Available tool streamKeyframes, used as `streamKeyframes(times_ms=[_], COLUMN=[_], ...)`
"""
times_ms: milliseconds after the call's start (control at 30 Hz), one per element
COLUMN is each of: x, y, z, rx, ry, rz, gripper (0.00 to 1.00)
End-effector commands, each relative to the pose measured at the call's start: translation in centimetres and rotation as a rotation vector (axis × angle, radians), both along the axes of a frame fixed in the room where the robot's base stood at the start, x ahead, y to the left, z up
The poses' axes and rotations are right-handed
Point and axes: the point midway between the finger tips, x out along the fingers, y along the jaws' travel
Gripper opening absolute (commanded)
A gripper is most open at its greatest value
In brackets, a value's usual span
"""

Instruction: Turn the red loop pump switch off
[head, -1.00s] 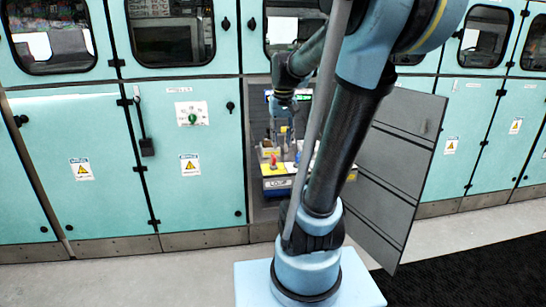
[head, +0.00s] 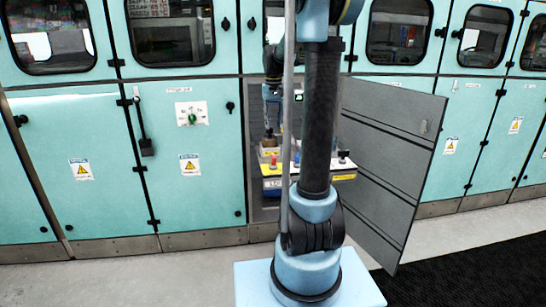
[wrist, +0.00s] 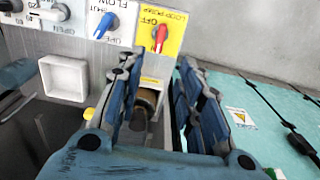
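The red loop pump switch (wrist: 160,37) is a red handle on a yellow plate (wrist: 174,24) marked LOOP PUMP and OFF, near the top of the wrist view. The handle runs roughly up and down in that picture; I cannot tell its setting. My gripper (wrist: 160,75) is open, its two blue fingers spread below the plate in the picture, with no switch between them. A dark round-ended part shows between the fingers, apparently behind them. In the head view my gripper (head: 271,112) is at the open cabinet bay, partly hidden by my arm.
A blue switch (wrist: 106,24) marked FLOW sits left of the red one. A white square tray (wrist: 64,78) is further left. The open grey cabinet door (head: 392,160) stands right of the bay. Closed teal cabinets (head: 100,150) line both sides.

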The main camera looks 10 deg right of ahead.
Motion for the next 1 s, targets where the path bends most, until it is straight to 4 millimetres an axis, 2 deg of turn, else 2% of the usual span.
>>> streamKeyframes(times_ms=[100,700,1000], x=[0.0,0.0,0.0], y=[0.0,0.0,0.0], z=[-2.1,-11.6,-14.6], rx=[0.0,0.0,0.0], ry=[0.0,0.0,0.0], rz=[0.0,0.0,0.0], gripper=[0.33,0.33,0.33])
